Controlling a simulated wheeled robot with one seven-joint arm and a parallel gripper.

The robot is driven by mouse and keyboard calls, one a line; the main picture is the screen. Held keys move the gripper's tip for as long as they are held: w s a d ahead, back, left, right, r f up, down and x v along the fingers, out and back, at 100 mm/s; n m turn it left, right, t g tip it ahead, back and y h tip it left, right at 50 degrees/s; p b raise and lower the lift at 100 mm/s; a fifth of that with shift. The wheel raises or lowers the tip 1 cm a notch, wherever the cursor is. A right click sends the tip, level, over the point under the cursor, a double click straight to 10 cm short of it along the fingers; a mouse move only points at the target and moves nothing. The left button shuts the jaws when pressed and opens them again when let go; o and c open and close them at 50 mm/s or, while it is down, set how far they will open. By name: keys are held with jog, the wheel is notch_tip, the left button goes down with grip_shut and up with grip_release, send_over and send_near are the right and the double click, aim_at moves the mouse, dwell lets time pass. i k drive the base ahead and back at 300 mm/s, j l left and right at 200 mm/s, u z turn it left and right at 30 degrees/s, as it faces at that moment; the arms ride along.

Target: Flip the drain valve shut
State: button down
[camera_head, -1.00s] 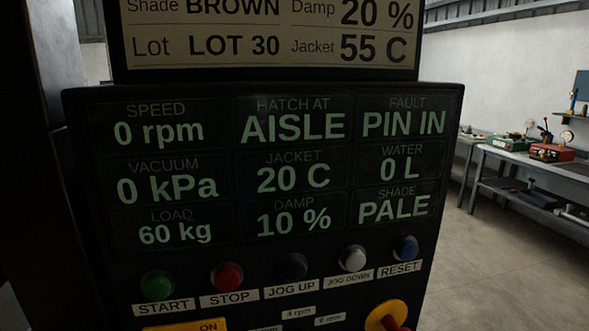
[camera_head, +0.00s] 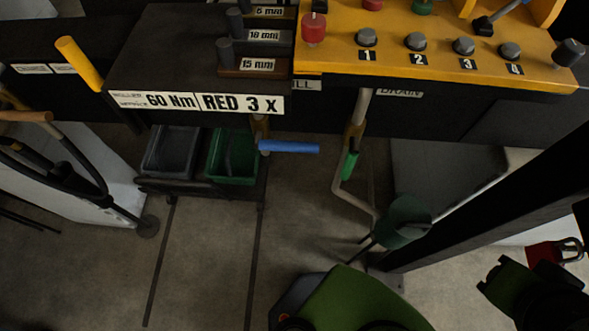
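The drain valve's green lever (camera_head: 350,164) is below the small DRAIN label (camera_head: 400,92), on a pipe coming down from under the yellow panel. The lever points down, roughly along the pipe. Below it, a bent pipe (camera_head: 352,195) leads to a dark green funnel-like vessel (camera_head: 403,222). A dark green and black part at the lower right, possibly my gripper (camera_head: 497,284), is well away from the lever. Its fingers cannot be made out clearly, and nothing touches the lever.
A blue lever (camera_head: 290,147) sticks out sideways, left of the drain lever. Grey (camera_head: 170,152) and green bins (camera_head: 232,156) sit on a low cart. A dark slanted post (camera_head: 470,205) stands right of the funnel. A red padlock-like object (camera_head: 553,253) is far right. Floor is open at lower left.

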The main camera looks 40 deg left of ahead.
aim_at(352, 153)
jog(key=u, duration=1.45)
jog(key=k+j+u, duration=0.1)
jog(key=u, duration=0.35)
jog(key=j+u, duration=0.3)
jog(key=u, duration=0.2)
jog(key=k+j+u, duration=0.1)
jog(key=j+u, duration=0.15)
jog(key=u, duration=0.2)
